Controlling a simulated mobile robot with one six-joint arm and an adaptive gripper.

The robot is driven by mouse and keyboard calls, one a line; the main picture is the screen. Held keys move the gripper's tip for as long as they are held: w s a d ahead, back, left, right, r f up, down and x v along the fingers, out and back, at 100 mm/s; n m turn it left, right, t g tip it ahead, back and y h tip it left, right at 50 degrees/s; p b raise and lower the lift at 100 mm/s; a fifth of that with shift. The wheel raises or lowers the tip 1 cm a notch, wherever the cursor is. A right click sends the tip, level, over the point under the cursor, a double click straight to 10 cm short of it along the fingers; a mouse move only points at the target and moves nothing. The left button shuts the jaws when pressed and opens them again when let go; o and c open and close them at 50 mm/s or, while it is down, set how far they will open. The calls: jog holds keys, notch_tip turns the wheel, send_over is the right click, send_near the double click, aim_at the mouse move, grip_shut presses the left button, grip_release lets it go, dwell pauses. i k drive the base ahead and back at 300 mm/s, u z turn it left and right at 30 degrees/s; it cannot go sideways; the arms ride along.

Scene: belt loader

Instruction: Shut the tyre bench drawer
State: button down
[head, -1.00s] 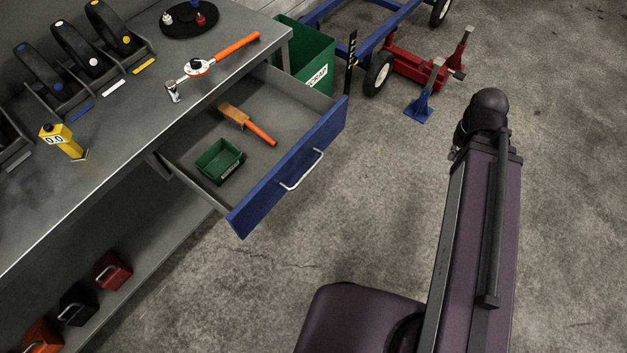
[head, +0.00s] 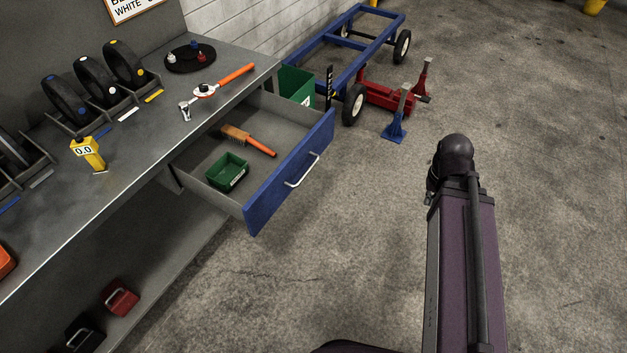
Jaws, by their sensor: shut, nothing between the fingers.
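The tyre bench drawer (head: 290,180) stands pulled out from under the bench top, its blue front facing lower right with a pale bar handle (head: 303,170). Inside the drawer lie a green bin (head: 227,172) and a brush with an orange handle (head: 248,141). The grey tyre bench (head: 130,190) fills the left side. My purple arm stands at the right, apart from the drawer. My gripper is not visible in the head view.
On the bench top are a torque wrench (head: 222,84), a yellow gauge (head: 88,153) and small tyres in racks (head: 125,63). A green scrap bin (head: 297,86), a blue cart (head: 352,52) and jack stands (head: 398,118) stand beyond the drawer. Floor before the drawer is clear.

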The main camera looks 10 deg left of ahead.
aim_at(299, 135)
jog(key=z, duration=0.1)
jog(key=k, duration=0.9)
jog(key=u, duration=1.75)
jog(key=i, duration=1)
